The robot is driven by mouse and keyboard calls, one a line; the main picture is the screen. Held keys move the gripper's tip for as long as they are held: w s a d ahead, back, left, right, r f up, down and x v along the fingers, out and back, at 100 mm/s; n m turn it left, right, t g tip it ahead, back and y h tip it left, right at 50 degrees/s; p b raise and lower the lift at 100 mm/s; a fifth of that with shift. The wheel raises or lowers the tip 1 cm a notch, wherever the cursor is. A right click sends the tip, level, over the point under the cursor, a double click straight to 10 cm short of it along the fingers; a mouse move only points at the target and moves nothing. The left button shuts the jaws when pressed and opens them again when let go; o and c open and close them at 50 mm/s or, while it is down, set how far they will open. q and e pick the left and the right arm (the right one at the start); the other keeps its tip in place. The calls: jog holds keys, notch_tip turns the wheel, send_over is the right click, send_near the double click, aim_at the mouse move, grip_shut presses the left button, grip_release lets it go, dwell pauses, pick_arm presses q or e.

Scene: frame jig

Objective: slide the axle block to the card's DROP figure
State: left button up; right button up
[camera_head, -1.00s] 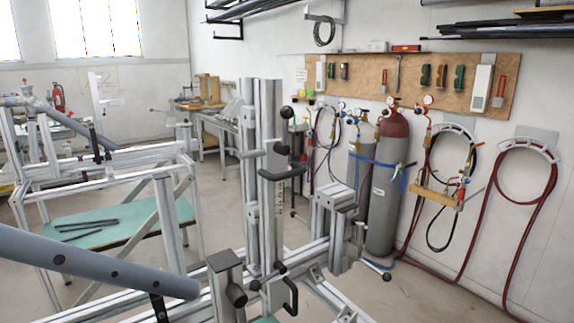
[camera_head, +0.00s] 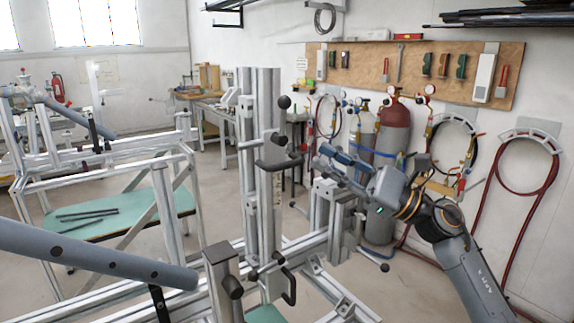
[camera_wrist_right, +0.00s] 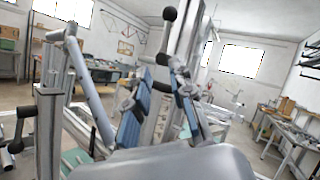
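An upright metal column (camera_head: 259,130) of the jig stands mid-view. It carries a grey block (camera_head: 272,157) with a black handle (camera_head: 280,165), which I take for the axle block. A scale strip runs below it, its marks too small to read. My right gripper (camera_head: 328,156) has blue fingertips and is to the right of the block, apart from it. In the right wrist view its fingers (camera_wrist_right: 168,90) are spread with nothing seen held, and the column and black handle lie beyond. My left gripper is not in view. I cannot make out a DROP figure on any card.
A black ball knob (camera_head: 284,102) sticks out above the handle. A clamp block (camera_head: 331,192) stands on the jig's horizontal beam below my right gripper. A grey tube (camera_head: 90,255) crosses the lower left. Gas cylinders (camera_head: 388,150) stand behind my right arm.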

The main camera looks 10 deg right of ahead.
aim_at(292, 165)
jog(key=s+d+n+g+h, duration=0.2)
jog(key=d+n+g+h, duration=0.35)
jog(key=n, duration=0.55)
jog(key=p+x, duration=0.1)
jog(key=x, duration=0.3)
jog(key=r+p+x, duration=0.1)
jog(key=p+x, duration=0.1)
jog(key=x, duration=0.2)
jog(key=p+x, duration=0.2)
jog(key=x, duration=0.2)
jog(key=shift+w+a+r, duration=0.15)
jog(key=shift+w+a, duration=0.2)
jog(key=shift+w+a+p, duration=0.2)
jog(key=shift+a+p, duration=0.1)
jog(key=shift+a, duration=0.15)
grip_shut()
